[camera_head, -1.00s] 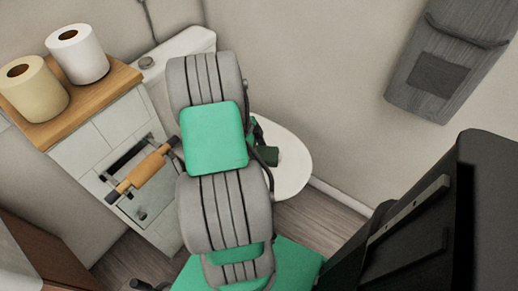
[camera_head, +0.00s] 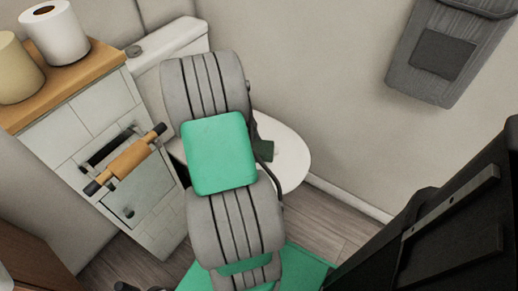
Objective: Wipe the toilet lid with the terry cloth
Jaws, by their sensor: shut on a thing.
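The white toilet lid (camera_head: 292,157) shows in the head view, right of my arm, which hides its left part. A small dark green piece, which looks like the terry cloth (camera_head: 265,150), shows over the lid beside my arm. Whether it touches the lid cannot be told. My gripper (camera_head: 257,136) is mostly hidden behind my grey and green arm; only a dark bit of it shows at the cloth. It is shut on the cloth.
A tiled cabinet with a wooden top (camera_head: 70,80) and a paper roll holder (camera_head: 126,159) stands close on the left. Two paper rolls sit on top. The toilet tank (camera_head: 175,45) is behind. A grey wall pocket (camera_head: 440,55) hangs at right.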

